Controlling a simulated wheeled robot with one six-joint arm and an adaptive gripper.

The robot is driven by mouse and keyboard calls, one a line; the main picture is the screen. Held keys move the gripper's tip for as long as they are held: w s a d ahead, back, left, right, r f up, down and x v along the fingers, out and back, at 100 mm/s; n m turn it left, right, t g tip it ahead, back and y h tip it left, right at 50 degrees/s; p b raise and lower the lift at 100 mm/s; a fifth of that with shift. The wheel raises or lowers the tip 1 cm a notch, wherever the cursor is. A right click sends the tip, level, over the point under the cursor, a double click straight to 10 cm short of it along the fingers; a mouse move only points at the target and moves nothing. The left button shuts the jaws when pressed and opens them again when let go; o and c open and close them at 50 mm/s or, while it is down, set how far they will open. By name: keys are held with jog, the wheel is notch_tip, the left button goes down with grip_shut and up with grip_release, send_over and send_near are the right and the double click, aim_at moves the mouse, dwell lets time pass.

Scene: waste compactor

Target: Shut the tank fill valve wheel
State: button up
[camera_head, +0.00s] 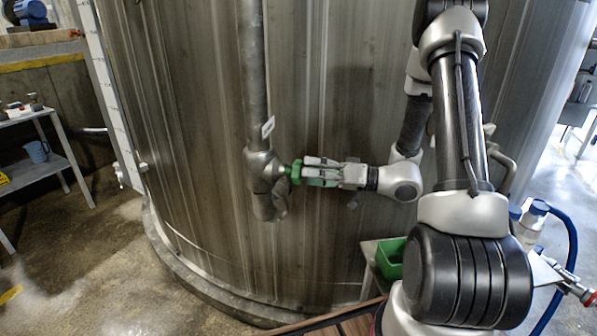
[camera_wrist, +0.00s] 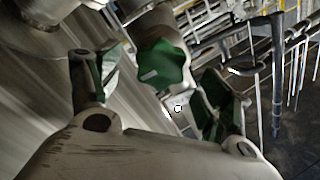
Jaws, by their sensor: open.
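The green valve wheel (camera_head: 296,172) sits on the side of a grey valve body on the vertical pipe, in front of the big metal tank. In the wrist view the wheel (camera_wrist: 163,65) is a lobed green knob with a pale mark on its face. My gripper (camera_head: 308,172) points left at the wheel, its fingertips close to it. In the wrist view the green-padded fingers of my gripper (camera_wrist: 160,88) are spread apart, with the wheel showing between and slightly beyond them. I cannot tell whether any finger touches it. The wheel is partly hidden by the fingers in the head view.
The grey pipe (camera_head: 255,75) drops to the valve body (camera_head: 264,168), close beside my fingertips. The curved tank wall (camera_head: 200,120) stands behind. A green bin (camera_head: 391,258) sits below right. A shelf (camera_head: 35,172) with a blue mug stands far left.

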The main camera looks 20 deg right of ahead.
aim_at(299, 171)
jog(key=shift+x, duration=1.9)
jog(key=c, duration=1)
